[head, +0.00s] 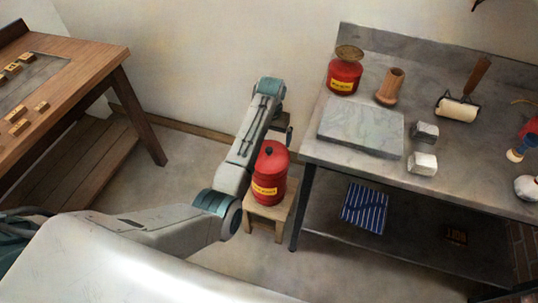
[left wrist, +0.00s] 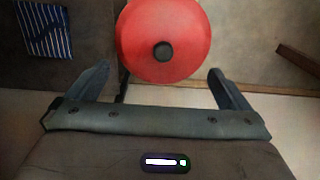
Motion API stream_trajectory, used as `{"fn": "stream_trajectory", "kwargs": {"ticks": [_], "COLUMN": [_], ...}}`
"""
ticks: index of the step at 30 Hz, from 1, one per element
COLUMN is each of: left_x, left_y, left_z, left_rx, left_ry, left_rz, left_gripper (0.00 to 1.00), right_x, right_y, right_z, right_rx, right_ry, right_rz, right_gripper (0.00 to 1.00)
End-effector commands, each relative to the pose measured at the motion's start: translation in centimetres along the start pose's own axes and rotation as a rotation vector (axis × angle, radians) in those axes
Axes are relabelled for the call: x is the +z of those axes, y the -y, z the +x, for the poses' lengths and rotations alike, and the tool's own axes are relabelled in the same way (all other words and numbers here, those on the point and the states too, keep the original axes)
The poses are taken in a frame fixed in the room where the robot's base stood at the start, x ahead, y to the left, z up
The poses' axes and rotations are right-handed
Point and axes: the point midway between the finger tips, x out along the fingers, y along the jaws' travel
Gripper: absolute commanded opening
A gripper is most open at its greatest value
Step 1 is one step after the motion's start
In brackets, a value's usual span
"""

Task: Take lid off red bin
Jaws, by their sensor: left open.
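The red bin (head: 268,190) stands upright on a small wooden stool (head: 262,220) beside the workbench, with a yellow label on its front. Its red lid (head: 271,155) with a black knob is on top. In the left wrist view the round lid (left wrist: 163,22) and its black knob (left wrist: 163,51) show from above. My left gripper (left wrist: 160,72) is open and empty, its fingers spread on either side of the lid's near edge. I cannot tell whether they touch it. My right gripper is not in view.
The grey workbench (head: 460,190) on the right holds a second red can (head: 344,77), a stone slab (head: 361,125), a wooden cup (head: 390,87), a roller (head: 457,108) and metal blocks (head: 424,163). A striped cloth (head: 364,208) lies below. A wooden table (head: 88,72) stands left.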

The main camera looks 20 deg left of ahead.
Motion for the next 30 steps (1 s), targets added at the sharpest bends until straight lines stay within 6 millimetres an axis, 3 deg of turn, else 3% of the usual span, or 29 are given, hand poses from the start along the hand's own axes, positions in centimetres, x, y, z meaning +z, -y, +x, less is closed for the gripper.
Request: {"fn": "stream_trajectory", "kwargs": {"ticks": [11, 18, 26, 30], "left_x": [0.1, 0.1, 0.1, 0.1], "left_y": [0.3, 0.5, 0.5, 0.5], "left_z": [3.9, 7.1, 7.4, 7.4], "left_rx": [0.000, 0.000, 0.000, 0.000], "left_ry": [0.002, 0.000, -0.002, -0.002], "left_rz": [-0.001, 0.000, 0.000, 0.000], "left_gripper": [1.00, 1.00, 1.00, 0.76], "right_x": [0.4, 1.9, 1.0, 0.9], "right_y": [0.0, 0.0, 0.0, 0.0], "right_z": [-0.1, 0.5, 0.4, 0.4], "right_rx": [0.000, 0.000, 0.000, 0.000], "right_ry": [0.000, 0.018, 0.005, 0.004], "right_rz": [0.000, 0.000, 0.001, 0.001], "right_gripper": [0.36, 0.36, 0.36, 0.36]}}
